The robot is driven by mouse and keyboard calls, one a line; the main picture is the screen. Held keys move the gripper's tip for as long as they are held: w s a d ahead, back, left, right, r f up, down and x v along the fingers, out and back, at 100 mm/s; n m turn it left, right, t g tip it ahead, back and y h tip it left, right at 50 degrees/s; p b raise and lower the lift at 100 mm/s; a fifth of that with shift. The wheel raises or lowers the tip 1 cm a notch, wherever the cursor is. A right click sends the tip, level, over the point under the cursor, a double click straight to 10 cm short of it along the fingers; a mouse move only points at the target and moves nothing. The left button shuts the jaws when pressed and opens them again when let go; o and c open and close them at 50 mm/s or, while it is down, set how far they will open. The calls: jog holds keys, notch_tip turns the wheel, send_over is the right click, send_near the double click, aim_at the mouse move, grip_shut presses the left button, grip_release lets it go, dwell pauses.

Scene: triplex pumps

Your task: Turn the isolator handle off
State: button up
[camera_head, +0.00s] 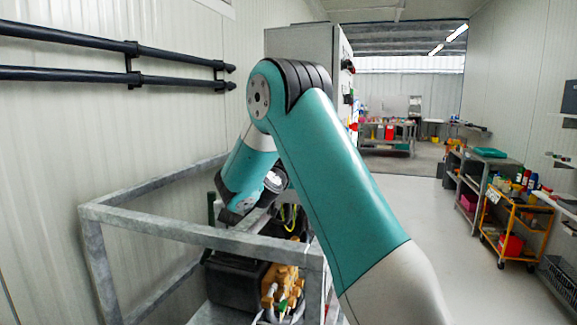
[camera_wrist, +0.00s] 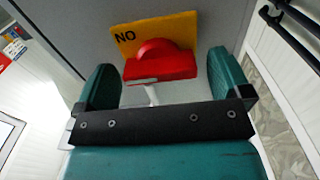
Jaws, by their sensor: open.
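In the wrist view, the red isolator handle (camera_wrist: 160,62) sits on a yellow plate (camera_wrist: 183,28) on a grey panel. The plate shows the letters "NO". My gripper (camera_wrist: 161,72) is open, with one green finger to the left of the handle and the other to the right. Gaps show between the handle and both fingers, so it is not gripped. A pale stem shows below the handle, partly hidden by the gripper's black bar. In the head view, my arm blocks the view and I cannot make out the gripper's fingers or the isolator handle.
In the head view, a grey cabinet (camera_head: 300,45) stands behind my arm. A metal frame (camera_head: 160,223) around pump equipment (camera_head: 284,284) stands at the lower left. Dark pipes (camera_head: 70,75) run along the left wall. Clear floor lies right of my arm, before an orange trolley (camera_head: 520,235).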

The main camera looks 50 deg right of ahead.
jog(key=c, duration=0.9)
jog(key=shift+c, duration=0.2)
jog(key=shift+n, duration=0.4)
jog(key=n+b, duration=0.1)
jog(key=n, duration=0.2)
jog(key=shift+n, duration=0.3)
jog(key=n, duration=0.4)
jog(key=shift+w+n+p, duration=0.1)
jog(key=shift+n+p, duration=0.2)
jog(key=shift+p, duration=0.05)
jog(key=shift+a+f+n+p, duration=0.1)
jog(key=shift+n+p, duration=1.85)
jog(key=shift+n, duration=2.55)
